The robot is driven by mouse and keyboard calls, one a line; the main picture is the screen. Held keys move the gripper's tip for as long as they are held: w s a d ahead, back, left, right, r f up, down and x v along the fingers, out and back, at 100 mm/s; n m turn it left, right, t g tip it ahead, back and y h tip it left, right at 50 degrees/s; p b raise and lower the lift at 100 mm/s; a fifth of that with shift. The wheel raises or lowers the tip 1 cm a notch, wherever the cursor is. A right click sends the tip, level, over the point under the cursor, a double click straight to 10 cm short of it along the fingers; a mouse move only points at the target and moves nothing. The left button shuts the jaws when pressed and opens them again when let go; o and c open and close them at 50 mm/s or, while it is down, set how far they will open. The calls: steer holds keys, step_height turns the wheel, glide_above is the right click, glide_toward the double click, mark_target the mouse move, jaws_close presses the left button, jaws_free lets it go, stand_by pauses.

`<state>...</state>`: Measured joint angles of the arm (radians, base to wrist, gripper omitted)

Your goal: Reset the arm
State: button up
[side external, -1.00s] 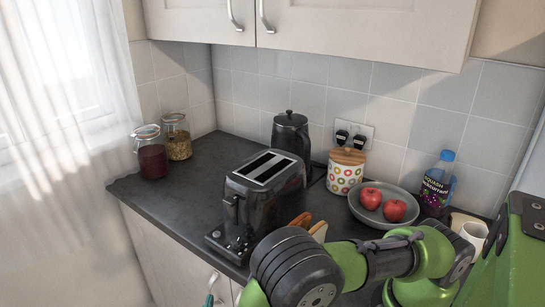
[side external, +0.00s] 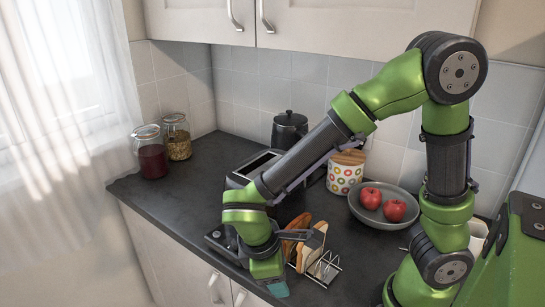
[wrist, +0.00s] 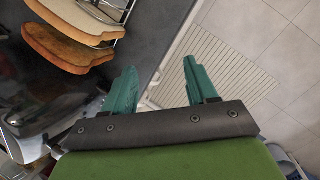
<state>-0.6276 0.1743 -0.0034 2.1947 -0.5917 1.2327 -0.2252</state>
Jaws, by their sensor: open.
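My gripper (wrist: 163,88) is open and empty in the wrist view, its two teal fingers apart with only floor and counter edge beyond them. In the side view my gripper (side external: 277,289) points down at the counter's front edge, in front of the toaster and beside the toast rack. My green and dark arm rises from the right, bends high near the wall cupboards and slopes down to the left.
The black toaster (side external: 240,180), partly hidden by my arm, and the toast rack (side external: 324,268) with bread slices (side external: 311,247) are close to my gripper. Glass jars (side external: 151,160) are left.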

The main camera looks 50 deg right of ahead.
steer(key=d+r+m+t+y, duration=0.2)
steer(key=d+r+m+t, duration=0.2)
steer(key=r, duration=0.3)
steer(key=d+r+m+t+y, duration=0.3)
steer(key=d+r+m+t, duration=0.1)
steer(key=r+m, duration=0.3)
steer(key=shift+s+d+r+m+y, duration=0.3)
steer(key=shift+d+r, duration=0.15)
steer(key=shift+r, duration=0.05)
